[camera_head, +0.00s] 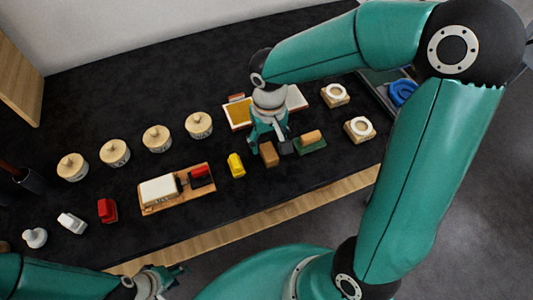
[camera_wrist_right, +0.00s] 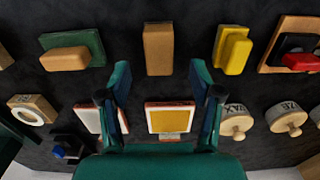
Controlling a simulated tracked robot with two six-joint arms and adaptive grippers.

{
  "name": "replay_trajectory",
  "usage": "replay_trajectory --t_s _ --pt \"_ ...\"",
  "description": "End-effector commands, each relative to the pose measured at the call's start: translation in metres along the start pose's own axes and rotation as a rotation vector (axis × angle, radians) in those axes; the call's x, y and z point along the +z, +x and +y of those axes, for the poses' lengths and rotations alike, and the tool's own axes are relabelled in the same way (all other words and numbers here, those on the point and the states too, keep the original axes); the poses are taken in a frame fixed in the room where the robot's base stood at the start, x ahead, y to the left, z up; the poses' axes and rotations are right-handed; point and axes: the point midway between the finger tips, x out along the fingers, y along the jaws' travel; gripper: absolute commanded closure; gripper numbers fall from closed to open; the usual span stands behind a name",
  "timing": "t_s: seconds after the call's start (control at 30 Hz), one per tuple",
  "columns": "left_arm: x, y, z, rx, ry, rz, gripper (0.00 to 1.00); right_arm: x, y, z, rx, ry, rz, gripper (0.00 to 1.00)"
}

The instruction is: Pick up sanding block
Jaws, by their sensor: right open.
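The sanding block appears to be the plain brown block (camera_head: 269,154), standing on the dark table in front of my right gripper (camera_head: 268,143). In the right wrist view the brown block (camera_wrist_right: 158,48) lies beyond and between the two spread fingertips of my right gripper (camera_wrist_right: 160,75). The gripper is open and empty, above the table; no contact with the block shows. My left gripper (camera_head: 165,277) is low at the front left, past the table's front edge, away from the block. Its fingers are too small to judge.
A yellow block (camera_head: 236,165) is left of the brown block; a green pad with a tan block (camera_head: 312,138) is right. A wooden board (camera_head: 150,210) holds a white and a red piece. Several round lidded pots (camera_head: 157,138) stand behind.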

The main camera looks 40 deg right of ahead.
Motion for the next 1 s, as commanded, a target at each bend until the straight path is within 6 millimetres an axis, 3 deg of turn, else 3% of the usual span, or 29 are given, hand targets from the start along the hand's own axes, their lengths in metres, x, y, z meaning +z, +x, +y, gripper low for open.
replay_trajectory --t_s 0.4,0.67,1.0 --pt "0.000 -0.008 0.003 0.000 0.000 0.000 0.60 0.001 0.048 0.001 -0.001 0.001 -0.003 0.35" --pt "0.000 -0.007 0.003 0.000 0.000 0.000 0.60 0.001 0.051 0.001 -0.002 0.001 -0.001 0.35" --pt "0.000 -0.007 0.003 0.000 0.000 0.000 0.60 0.001 0.050 0.001 -0.001 0.000 -0.001 0.90"
